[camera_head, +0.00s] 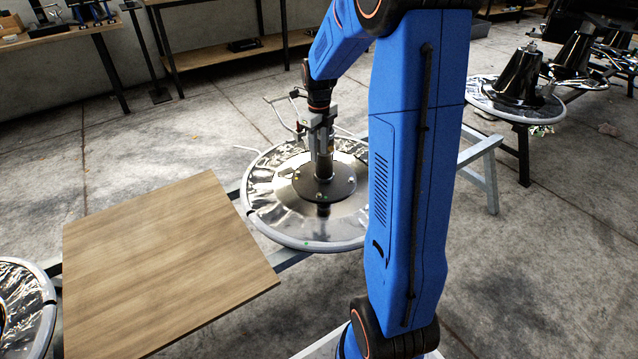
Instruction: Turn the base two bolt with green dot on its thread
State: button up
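A round, shiny chair base (265,212) with a pale rim lies on a metal frame in the middle of the view. A dark round plate (340,190) sits at its centre, with small light and greenish specks that may be bolts. I cannot make out a bolt with a green dot on its thread. A tiny green mark (306,244) shows on the front of the rim. My gripper (319,150) points down over the plate, at a dark upright cylinder (323,167). Its fingers are too small and dark to tell open from shut. My blue arm hides the base's right edge.
A wooden board (160,265) lies left of the base. Another shiny base (22,310) is cut off at the lower left. More bases with black covers (515,92) stand on the right. Workbenches (65,32) line the back wall. Open concrete floor lies between them.

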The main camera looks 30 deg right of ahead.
jog(key=n, duration=3.1)
send_near(319, 194)
notch_tip(319, 194, down, 8)
jog(key=shift+r, duration=0.25)
grip_shut()
